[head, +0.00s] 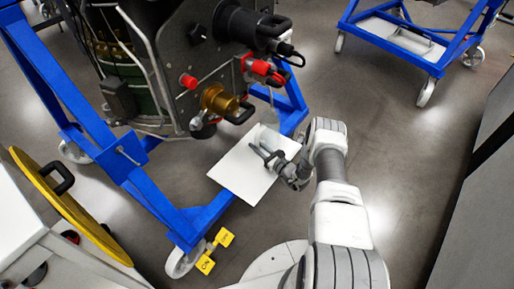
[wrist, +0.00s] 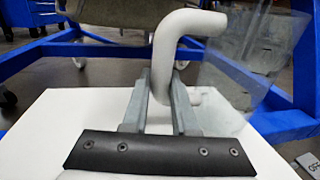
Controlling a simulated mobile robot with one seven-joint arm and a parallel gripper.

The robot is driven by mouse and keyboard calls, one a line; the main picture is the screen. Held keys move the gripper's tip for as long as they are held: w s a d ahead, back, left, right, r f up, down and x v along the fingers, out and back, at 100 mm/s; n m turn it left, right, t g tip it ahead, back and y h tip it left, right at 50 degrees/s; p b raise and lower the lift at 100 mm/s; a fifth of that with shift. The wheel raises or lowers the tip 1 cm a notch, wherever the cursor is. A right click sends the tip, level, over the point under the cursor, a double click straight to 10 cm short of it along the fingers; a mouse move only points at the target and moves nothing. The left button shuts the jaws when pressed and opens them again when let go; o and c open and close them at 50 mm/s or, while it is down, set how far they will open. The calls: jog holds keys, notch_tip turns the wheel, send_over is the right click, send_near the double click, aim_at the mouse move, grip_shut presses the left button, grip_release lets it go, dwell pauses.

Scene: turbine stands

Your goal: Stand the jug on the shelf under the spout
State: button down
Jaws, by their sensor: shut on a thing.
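The jug (wrist: 255,50) is clear and see-through, with a thick white curved handle (wrist: 190,22), at the right of the wrist view. My gripper (wrist: 162,80) is shut on the handle, one grey finger on each side. The jug looks upright. In the head view my gripper (head: 262,153) is over the white shelf (head: 237,178), and the jug is only a faint clear shape there. The shelf also fills the lower wrist view (wrist: 60,115). I cannot tell whether the jug's base touches it. Which fitting above is the spout is unclear.
A brass valve (head: 218,100) and red fittings (head: 262,68) jut from the machine above the shelf. Blue frame beams (head: 170,215) on castors run beside it. A yellow-rimmed disc (head: 60,205) stands at left.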

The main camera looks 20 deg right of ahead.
jog(key=shift+f, duration=0.5)
jog(key=c, duration=0.7)
grip_release()
jog(key=shift+r, duration=0.55)
jog(key=p+v, duration=0.3)
jog(key=v, duration=0.9)
jog(key=shift+p, duration=0.4)
jog(key=shift+a, duration=0.1)
